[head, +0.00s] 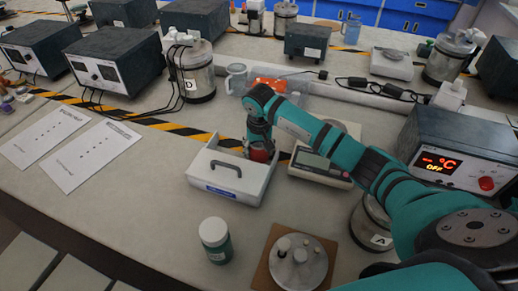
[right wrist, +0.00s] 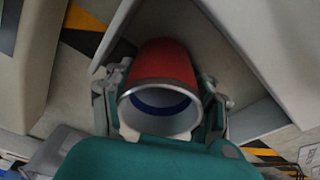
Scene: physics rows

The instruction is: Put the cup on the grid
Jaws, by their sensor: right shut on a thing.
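A red cup (right wrist: 165,62) with a metal rim and a blue band inside lies between the fingers of my right gripper (right wrist: 161,103) in the right wrist view. The gripper is shut on its sides, and the mouth faces the camera. In the head view, the cup (head: 261,154) shows as a small red patch under my right gripper (head: 259,146), at the back right of a white open carrier (head: 215,190). I cannot tell whether the cup touches the carrier. I cannot make out a grid in either view. My left gripper is not in view.
A scale (head: 318,169) stands right of the carrier. A green jar (head: 215,240) and a round weight stand (head: 298,264) are in front. A display unit (head: 462,155) stands right. Two paper sheets (head: 75,150) lie left, with bare table between them and the carrier.

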